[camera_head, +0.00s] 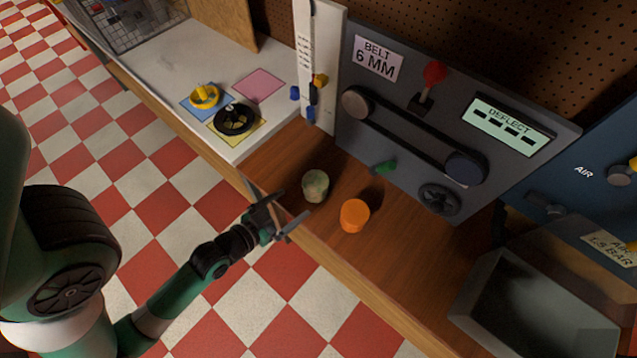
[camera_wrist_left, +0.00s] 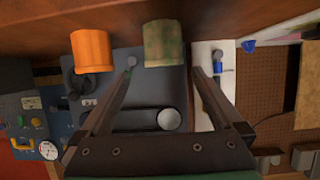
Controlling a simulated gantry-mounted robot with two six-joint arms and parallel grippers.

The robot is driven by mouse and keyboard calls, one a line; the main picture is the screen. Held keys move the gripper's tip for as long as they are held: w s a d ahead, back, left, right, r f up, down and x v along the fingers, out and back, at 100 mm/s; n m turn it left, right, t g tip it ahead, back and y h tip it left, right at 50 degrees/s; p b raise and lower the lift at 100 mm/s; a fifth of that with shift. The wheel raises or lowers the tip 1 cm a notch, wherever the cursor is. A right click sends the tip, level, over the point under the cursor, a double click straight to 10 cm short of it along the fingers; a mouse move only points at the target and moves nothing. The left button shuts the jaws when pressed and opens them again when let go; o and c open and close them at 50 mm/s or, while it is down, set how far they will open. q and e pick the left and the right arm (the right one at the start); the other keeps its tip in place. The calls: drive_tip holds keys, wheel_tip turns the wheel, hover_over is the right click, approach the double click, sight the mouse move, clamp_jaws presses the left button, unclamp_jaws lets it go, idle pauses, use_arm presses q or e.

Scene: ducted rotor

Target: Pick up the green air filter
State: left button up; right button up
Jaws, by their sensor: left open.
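The green air filter (camera_head: 315,186) is a short, mottled green cylinder standing upright on the brown wooden bench, near its front edge. In the left wrist view, which is upside down, the filter (camera_wrist_left: 164,43) shows just beyond the fingertips, in line with the gap between them. My left gripper (camera_head: 295,203) is open and empty, at the bench's front edge, pointing at the filter with a small gap. It also shows in the left wrist view (camera_wrist_left: 163,70). My right gripper is not in view.
An orange cylinder (camera_head: 354,216) stands close to the right of the filter. A grey bin (camera_head: 478,300) is at right. A white table (camera_head: 180,75) with coloured mats is at left.

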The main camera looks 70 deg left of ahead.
sight(315, 184)
use_arm(q)
drive_tip(key=x, duration=0.6)
drive_tip(key=shift+a+f, duration=0.2)
drive_tip(key=shift+a, duration=0.1)
drive_tip(key=x, duration=0.5)
drive_tip(key=shift+w+a+r+p, duration=0.2)
drive_tip(key=shift+w+p, duration=0.05)
drive_tip(key=shift+p, duration=0.05)
drive_tip(key=c, duration=1.1)
drive_tip(key=shift+c, duration=0.2)
drive_tip(key=shift+r, duration=0.1)
